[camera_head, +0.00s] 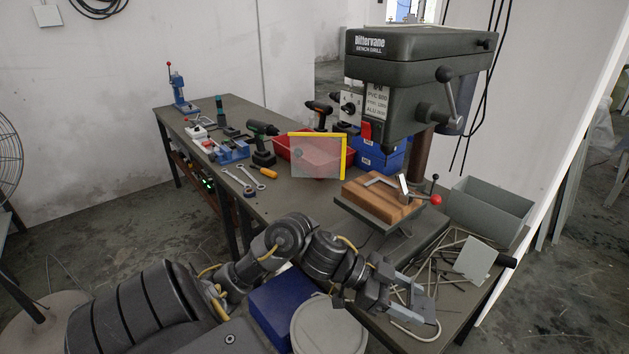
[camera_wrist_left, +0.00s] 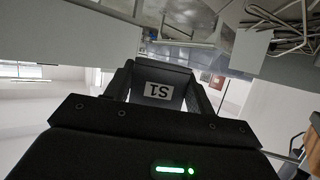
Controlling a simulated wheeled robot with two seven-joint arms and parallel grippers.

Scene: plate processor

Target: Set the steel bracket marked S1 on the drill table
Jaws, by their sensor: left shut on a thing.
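My left gripper (camera_head: 398,290) is low at the front right of the head view, over the bench's near edge. It is shut on the steel bracket (camera_wrist_left: 160,76), a grey piece whose S1 label reads upside down between the fingers in the left wrist view. In the head view the bracket is hard to tell from the fingers. The drill table (camera_head: 358,213) stands behind and above the gripper, under the drill head, apart from the bracket. A wooden block (camera_head: 377,200) lies on it, with a metal clamping piece on top. My right gripper is not in view.
The bench drill (camera_head: 420,60) overhangs its table, and a red-knobbed lever (camera_head: 435,198) stands at its right. Metal scraps (camera_head: 440,272) and a grey bin (camera_head: 492,208) lie right. A yellow-edged clear guard (camera_head: 316,157) stands left. A blue box (camera_head: 283,308) is near my arm.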

